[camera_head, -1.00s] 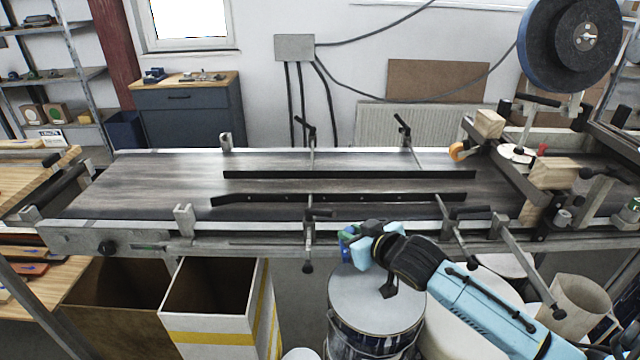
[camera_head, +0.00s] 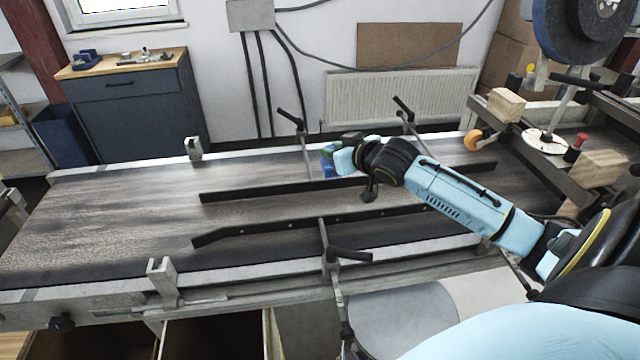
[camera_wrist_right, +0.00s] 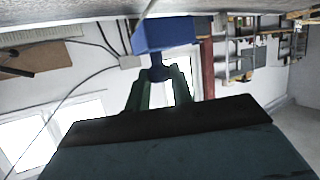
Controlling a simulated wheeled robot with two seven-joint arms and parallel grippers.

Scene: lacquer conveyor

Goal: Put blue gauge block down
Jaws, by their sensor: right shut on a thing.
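The blue gauge block (camera_head: 327,171) is at the tips of my right gripper (camera_head: 330,156), over the far part of the conveyor belt (camera_head: 120,195) behind the far black guide rail. Only a small part of it shows in the head view. In the right wrist view the blue block (camera_wrist_right: 165,34) is large, with a narrower blue stem between the green fingers of the right gripper (camera_wrist_right: 160,80), which are shut on it. I cannot tell whether the block touches the conveyor. My left gripper is not in view.
Two black guide rails run along the belt, the far one (camera_head: 260,190) and the near one (camera_head: 280,227), with clamp posts and black handles close by. A wooden block (camera_head: 506,104) and an orange roller (camera_head: 473,141) stand to the right. The belt's left part is clear.

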